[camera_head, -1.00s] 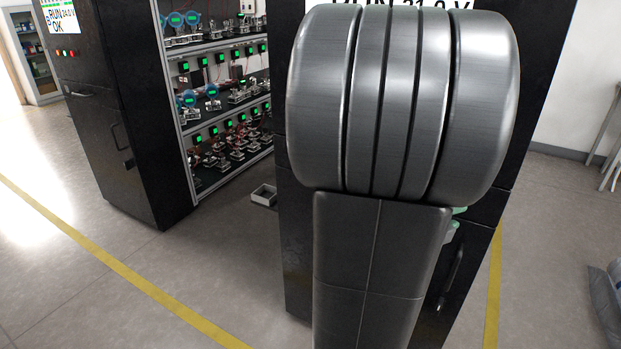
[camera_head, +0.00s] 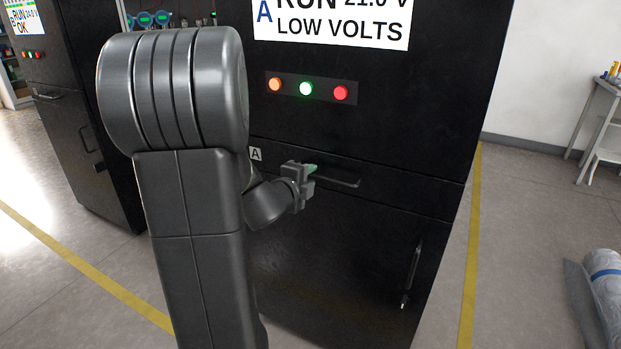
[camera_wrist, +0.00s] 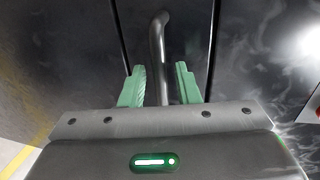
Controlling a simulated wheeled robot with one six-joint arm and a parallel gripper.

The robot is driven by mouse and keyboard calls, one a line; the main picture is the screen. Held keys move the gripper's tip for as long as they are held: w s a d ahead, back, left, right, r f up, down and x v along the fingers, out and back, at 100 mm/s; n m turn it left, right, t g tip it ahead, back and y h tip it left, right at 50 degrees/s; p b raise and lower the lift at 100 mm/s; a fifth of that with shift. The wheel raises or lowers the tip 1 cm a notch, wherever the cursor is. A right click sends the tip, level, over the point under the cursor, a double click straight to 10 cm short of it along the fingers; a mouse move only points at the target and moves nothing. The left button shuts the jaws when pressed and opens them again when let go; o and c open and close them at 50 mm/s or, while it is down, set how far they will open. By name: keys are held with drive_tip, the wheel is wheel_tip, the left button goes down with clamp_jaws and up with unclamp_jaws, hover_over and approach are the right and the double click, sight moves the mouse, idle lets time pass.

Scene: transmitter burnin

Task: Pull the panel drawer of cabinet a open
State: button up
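Cabinet A (camera_head: 350,250) is the black cabinet under the "A RUN 21.0 V LOW VOLTS" screen. Its panel drawer (camera_head: 405,190), beside a small "A" label, has a dark bar handle (camera_head: 338,180) and looks shut, its front flush with the cabinet. My gripper (camera_head: 309,170) is at the left end of this handle. In the wrist view, the green fingertips of my gripper (camera_wrist: 160,84) stand apart on either side of the handle (camera_wrist: 157,50), with gaps visible on both sides. Part of the handle is hidden behind the gripper body.
Orange, green and red lamps (camera_head: 306,88) sit above the drawer. A lower door with a vertical handle (camera_head: 412,268) is below it. Another black cabinet (camera_head: 85,130) stands at left. A wrapped roll (camera_head: 604,285) lies at right. Floor right of the yellow line (camera_head: 470,260) is mostly clear.

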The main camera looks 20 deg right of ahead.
drive_tip(key=shift+x, duration=0.8)
clamp_jaws()
